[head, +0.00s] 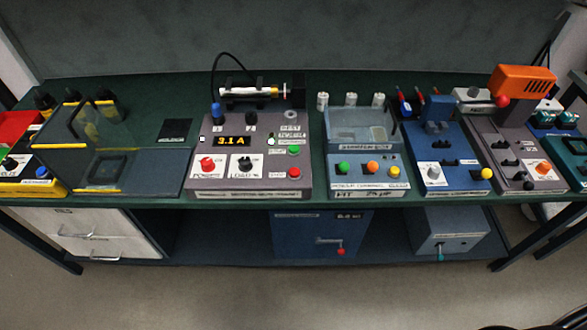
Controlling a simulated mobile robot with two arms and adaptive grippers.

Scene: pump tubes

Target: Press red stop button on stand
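A grey control stand (222,183) sits on the green bench with a lit yellow "3.1 A" display (232,141). On its sloped front, a larger red knob or button (208,167) sits on a white plate at lower left. A smaller red button (293,172) is at lower right, with a green button (293,150) above it. The small label beside the smaller red button is too blurred to read. Neither of my grippers is in view.
Left of the stand is a clear-walled box (140,186) with yellow edges. Right are a blue unit (370,187) with green, orange and yellow buttons, another blue unit (450,186), and a grey unit with an orange head (523,80).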

